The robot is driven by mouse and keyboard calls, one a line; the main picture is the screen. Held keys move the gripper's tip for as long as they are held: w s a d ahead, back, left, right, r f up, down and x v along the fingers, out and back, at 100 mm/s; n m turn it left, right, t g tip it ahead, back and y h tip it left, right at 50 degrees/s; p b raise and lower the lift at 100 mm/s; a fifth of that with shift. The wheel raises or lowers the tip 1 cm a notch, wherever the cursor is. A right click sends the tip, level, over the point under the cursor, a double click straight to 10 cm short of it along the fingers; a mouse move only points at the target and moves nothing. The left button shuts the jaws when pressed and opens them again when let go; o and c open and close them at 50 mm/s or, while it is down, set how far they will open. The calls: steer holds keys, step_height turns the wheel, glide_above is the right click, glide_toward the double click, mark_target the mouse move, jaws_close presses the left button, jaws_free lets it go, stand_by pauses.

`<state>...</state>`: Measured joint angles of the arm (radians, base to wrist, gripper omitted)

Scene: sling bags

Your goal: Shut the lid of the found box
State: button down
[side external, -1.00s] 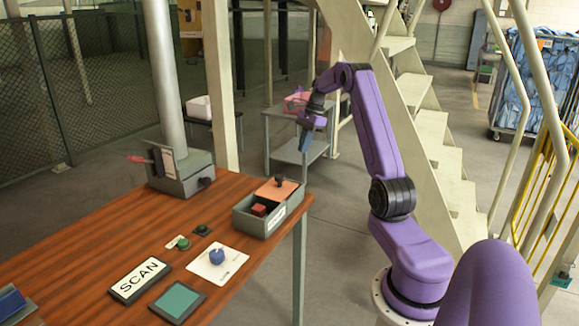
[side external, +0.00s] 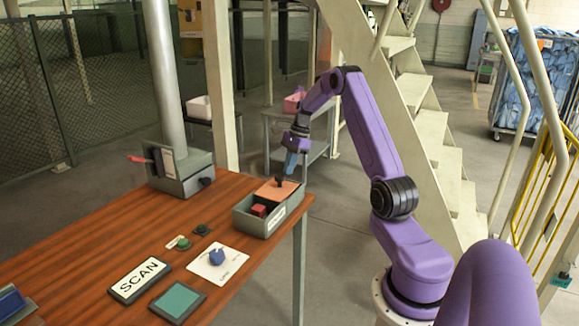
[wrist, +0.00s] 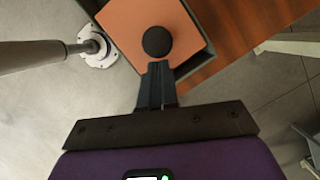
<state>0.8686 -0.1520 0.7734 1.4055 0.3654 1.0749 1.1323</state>
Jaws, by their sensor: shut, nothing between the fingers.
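The found box (side external: 243,222) is a grey-green open-topped box with a white label, at the table's right end. Its orange lid (side external: 266,190) covers the far part, and a red block (side external: 258,210) shows in the uncovered near part. The lid carries a dark round knob, seen from above in the wrist view (wrist: 157,41). My gripper (side external: 282,176) is shut and empty, with its fingertips right by the knob. In the wrist view the fingertips (wrist: 157,66) are just beside the knob, over the lid's edge; I cannot tell whether they touch it.
A grey device with a red lever (side external: 180,172) stands behind the box on the wooden table (side external: 110,235). A blue knob on a white plate (side external: 217,258), green and dark buttons, and a SCAN sign (side external: 139,279) lie to the left. A stair stands behind my arm.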

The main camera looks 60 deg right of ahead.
glide_above(274, 197)
steer(key=shift+a, duration=0.15)
stand_by(0.4)
